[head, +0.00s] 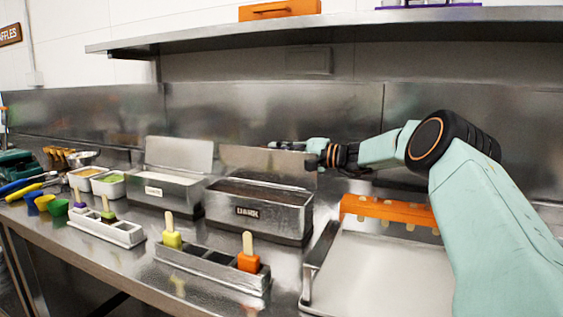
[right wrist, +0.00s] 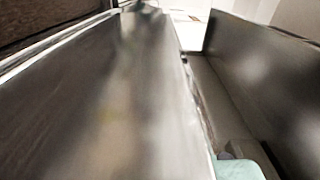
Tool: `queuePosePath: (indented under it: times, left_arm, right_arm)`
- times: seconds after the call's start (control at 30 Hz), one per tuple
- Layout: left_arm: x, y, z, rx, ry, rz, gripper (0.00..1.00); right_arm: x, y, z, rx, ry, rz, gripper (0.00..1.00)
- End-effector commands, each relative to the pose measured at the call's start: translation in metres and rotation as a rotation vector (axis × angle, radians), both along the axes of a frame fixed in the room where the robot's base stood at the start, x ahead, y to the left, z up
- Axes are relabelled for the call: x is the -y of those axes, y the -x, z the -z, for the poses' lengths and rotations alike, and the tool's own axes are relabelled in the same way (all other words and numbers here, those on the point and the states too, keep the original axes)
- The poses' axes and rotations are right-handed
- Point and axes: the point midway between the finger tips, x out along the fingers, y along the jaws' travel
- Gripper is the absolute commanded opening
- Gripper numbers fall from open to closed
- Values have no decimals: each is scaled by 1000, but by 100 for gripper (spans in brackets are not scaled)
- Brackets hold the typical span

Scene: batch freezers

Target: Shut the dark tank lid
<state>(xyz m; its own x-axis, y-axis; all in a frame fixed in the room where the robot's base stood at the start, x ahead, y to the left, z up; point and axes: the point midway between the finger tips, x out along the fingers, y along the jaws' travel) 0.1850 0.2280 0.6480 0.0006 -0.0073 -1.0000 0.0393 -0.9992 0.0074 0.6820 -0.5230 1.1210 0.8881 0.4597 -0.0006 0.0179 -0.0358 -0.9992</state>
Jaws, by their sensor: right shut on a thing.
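The dark tank (head: 262,211), a steel box labelled DARK with dark brown contents, stands on the counter. Its lid (head: 255,160) is open, standing up along the tank's back edge. My right gripper (head: 290,146) reaches in from the right and is shut on the lid at its top edge; its fingertips are partly hidden. In the right wrist view the lid (right wrist: 105,100) fills the near part as a large steel plate, with the dark contents (right wrist: 50,22) at the upper left. My left gripper is not in view.
A second open white-filled tank (head: 165,190) stands to the left. In front are mould holders (head: 212,268) with sticks. A tray (head: 375,280) and an orange rack (head: 388,208) are at right. A steel shelf (head: 330,30) hangs above.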

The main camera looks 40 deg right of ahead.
Motion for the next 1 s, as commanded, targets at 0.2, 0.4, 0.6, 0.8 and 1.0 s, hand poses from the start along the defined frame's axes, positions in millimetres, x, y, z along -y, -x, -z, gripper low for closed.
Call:
queuePosePath:
  times: [0.2,0.4,0.6,0.8,1.0]
  left_arm:
    - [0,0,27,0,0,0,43]
    - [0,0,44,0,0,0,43]
    - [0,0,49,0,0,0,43]
    - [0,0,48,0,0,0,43]
    - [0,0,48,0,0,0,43]
  right_arm:
    - [-7,4,-4,58,92,4,0]
    - [-13,7,-6,91,160,4,0]
    - [-16,9,-9,103,188,5,0]
    - [-16,9,-9,104,189,4,0]
    - [-16,9,-9,104,189,3,23]
